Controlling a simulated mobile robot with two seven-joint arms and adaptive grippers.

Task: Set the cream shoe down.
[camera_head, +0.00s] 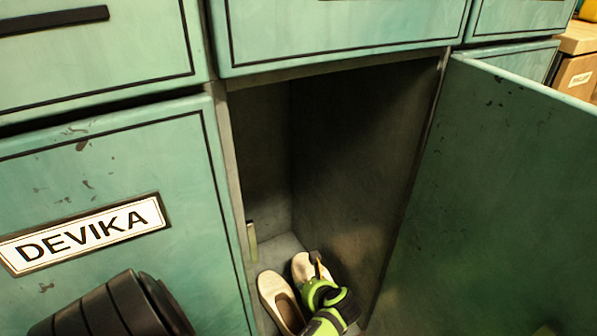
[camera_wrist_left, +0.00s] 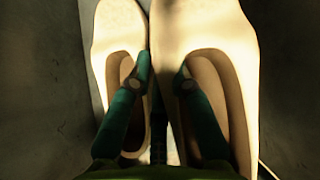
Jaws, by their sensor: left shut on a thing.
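Two cream shoes are side by side, toes pointing inward, in an open locker compartment (camera_head: 345,150). The left shoe (camera_head: 272,290) appears to stand on the compartment floor and also shows in the left wrist view (camera_wrist_left: 118,28). My left gripper (camera_head: 316,265) is over the right shoe (camera_head: 301,266). In the left wrist view, my left gripper (camera_wrist_left: 163,70) is shut on the inner side wall of the right shoe (camera_wrist_left: 205,28), one finger inside its opening, the other by the gap between the shoes. Whether the right shoe's sole touches the floor is hidden. My right gripper is out of view.
The green locker door (camera_head: 500,180) stands open at the right. A closed door with a DEVIKA label (camera_head: 82,235) is at the left. The compartment's side walls are close around the shoes. Its upper part is empty. A cardboard box (camera_head: 577,75) is at the top right.

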